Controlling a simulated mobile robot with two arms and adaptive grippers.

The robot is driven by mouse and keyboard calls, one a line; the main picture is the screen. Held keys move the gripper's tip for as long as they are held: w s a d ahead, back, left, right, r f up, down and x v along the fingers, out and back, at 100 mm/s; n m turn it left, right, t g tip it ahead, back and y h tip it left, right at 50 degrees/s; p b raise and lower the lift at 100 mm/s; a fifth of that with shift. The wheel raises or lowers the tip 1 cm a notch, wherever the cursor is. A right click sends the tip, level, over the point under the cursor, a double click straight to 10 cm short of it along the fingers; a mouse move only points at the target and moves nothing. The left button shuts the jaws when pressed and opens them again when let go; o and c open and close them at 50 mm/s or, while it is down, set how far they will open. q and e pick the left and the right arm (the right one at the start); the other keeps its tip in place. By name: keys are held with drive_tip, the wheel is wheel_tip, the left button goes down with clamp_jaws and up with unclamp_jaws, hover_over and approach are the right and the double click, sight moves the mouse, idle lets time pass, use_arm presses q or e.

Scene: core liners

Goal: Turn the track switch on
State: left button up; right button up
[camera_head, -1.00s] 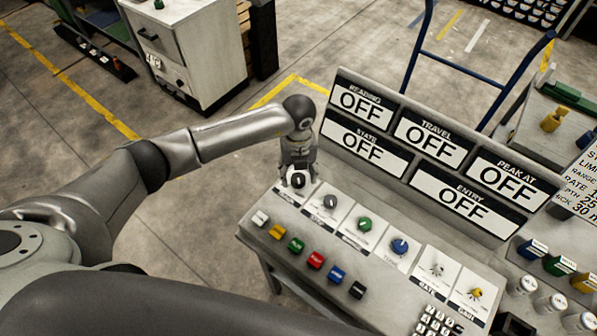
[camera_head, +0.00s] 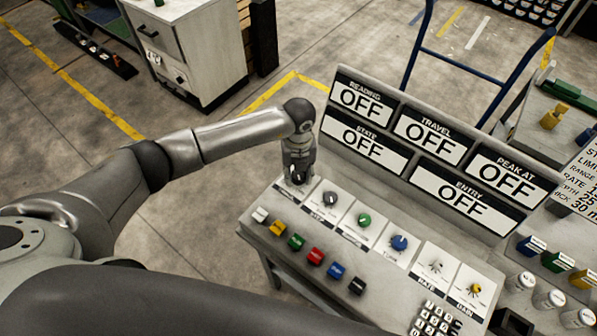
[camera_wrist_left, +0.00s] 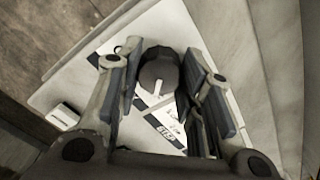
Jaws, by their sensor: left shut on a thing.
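The leftmost dark rotary knob on the control panel (camera_head: 385,262) is mostly hidden by my gripper in the head view. In the wrist view the knob (camera_wrist_left: 158,70) is dark and round, on a white plate with small, unreadable lettering. My left gripper (camera_head: 297,178) points down over it at the panel's left end. In the wrist view the fingers of this gripper (camera_wrist_left: 163,62) stand on either side of the knob and are shut on it. The display board (camera_head: 430,150) behind reads OFF in all its windows. My right gripper is not in view.
Beside the held knob are a grey knob (camera_head: 330,199), a green knob (camera_head: 364,220) and a blue knob (camera_head: 399,242). Several coloured buttons (camera_head: 296,242) line the front. A blue cart frame (camera_head: 480,63) stands behind. Open floor lies left of the panel.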

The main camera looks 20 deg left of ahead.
sight(299, 174)
use_arm(q)
drive_tip(key=shift+f+m+b, duration=0.2)
drive_tip(key=shift+m+b, duration=1)
drive_tip(key=shift+b, duration=0.1)
drive_tip(key=m+b, duration=1.2)
drive_tip(key=b, duration=0.1)
drive_tip(key=shift+w+m+b, duration=0.1)
drive_tip(key=shift+m+b, duration=0.2)
drive_tip(key=shift+r+m+b, duration=0.2)
drive_tip(key=shift+m+b, duration=1.3)
drive_tip(key=o, duration=1)
drive_tip(key=shift+o, duration=0.2)
drive_tip(key=shift+r, duration=0.1)
wheel_tip(299, 174, up, 12)
